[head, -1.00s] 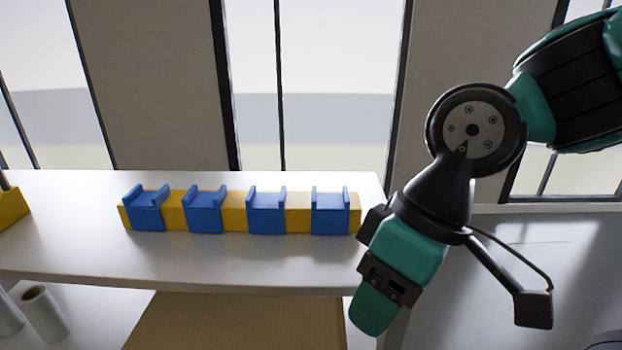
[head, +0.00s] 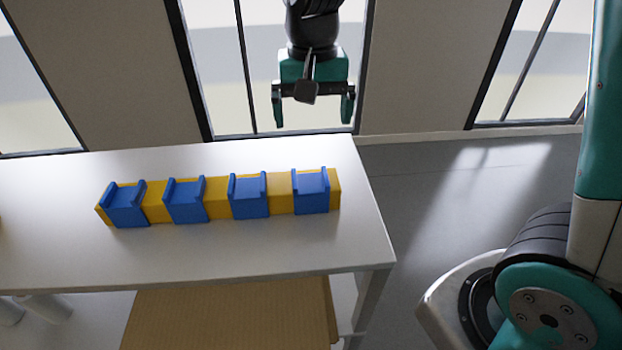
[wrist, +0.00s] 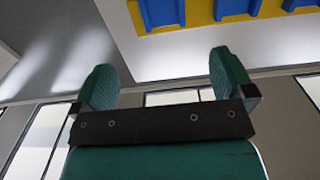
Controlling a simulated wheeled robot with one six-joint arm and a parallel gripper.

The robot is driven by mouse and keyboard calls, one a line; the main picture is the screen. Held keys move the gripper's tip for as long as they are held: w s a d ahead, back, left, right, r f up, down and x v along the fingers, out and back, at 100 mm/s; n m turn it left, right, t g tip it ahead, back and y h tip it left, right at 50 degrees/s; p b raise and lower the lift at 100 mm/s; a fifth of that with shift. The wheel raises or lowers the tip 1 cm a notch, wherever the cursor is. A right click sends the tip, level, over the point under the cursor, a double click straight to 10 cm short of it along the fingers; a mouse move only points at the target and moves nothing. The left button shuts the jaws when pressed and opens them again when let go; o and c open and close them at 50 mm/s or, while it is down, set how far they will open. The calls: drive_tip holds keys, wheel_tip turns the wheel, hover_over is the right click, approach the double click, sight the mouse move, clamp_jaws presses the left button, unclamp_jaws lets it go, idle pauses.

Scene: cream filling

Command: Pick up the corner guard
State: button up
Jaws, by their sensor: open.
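Several blue corner guards sit in a row over a yellow bar (head: 217,205) on the white table. The rightmost corner guard (head: 311,192) is at the bar's right end, and the leftmost corner guard (head: 126,207) is near its left end. My gripper (head: 312,118) is open and empty, pointing down, higher than the table and above the right end of the row in the picture. In the wrist view, my two green fingers (wrist: 165,78) stand wide apart with nothing between them. Part of the yellow bar (wrist: 235,8) and blue guards show beyond them at the top right.
The white table (head: 230,250) is clear around the row. A brown board (head: 230,315) lies on the lower shelf, with white rolls (head: 45,307) at its left. Open grey floor (head: 460,190) is right of the table. Tall windows stand behind.

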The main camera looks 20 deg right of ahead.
drive_tip(key=p, duration=0.2)
hover_over(310, 182)
drive_tip(key=f, duration=0.8)
drive_tip(key=shift+s+d+f, duration=0.1)
drive_tip(key=shift+s+f, duration=0.15)
drive_tip(key=shift+s, duration=0.05)
drive_tip(key=shift+w+f+p, duration=0.2)
drive_tip(key=shift+f+p, duration=0.65)
drive_tip(key=shift+f, duration=1.75)
drive_tip(key=c, duration=0.9)
drive_tip(key=shift+r, duration=0.1)
drive_tip(key=shift+c, duration=0.2)
